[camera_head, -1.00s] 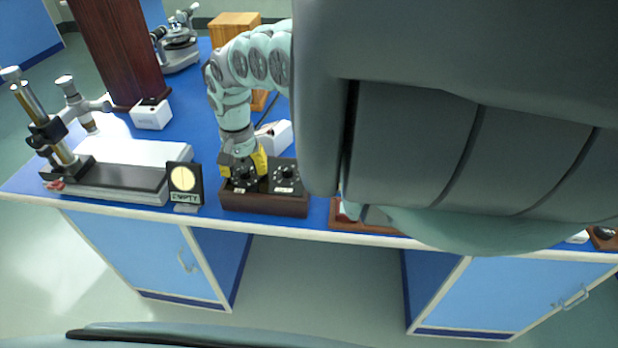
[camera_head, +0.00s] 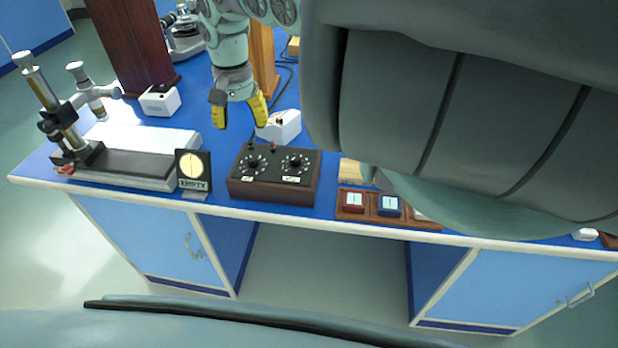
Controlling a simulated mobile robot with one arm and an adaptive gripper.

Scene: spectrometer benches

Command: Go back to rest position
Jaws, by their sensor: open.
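My gripper (camera_head: 240,112) has two yellow fingers that stand apart with nothing between them. It hangs pointing down above the blue bench, behind and a little left of a dark control box (camera_head: 274,174), and apart from it. The box has two black dials with white markings and a wooden front, and both dials are in plain view. My arm comes down from the top of the picture. A large dark part of my own body hides the right side of the bench.
A white device (camera_head: 280,126) stands close right of my gripper. A sign reading EMPTY (camera_head: 193,171), a microscope-like stand (camera_head: 62,120) and a white box (camera_head: 160,100) are left. A wooden tray (camera_head: 372,214) with coloured blocks lies right of the box, near the front edge.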

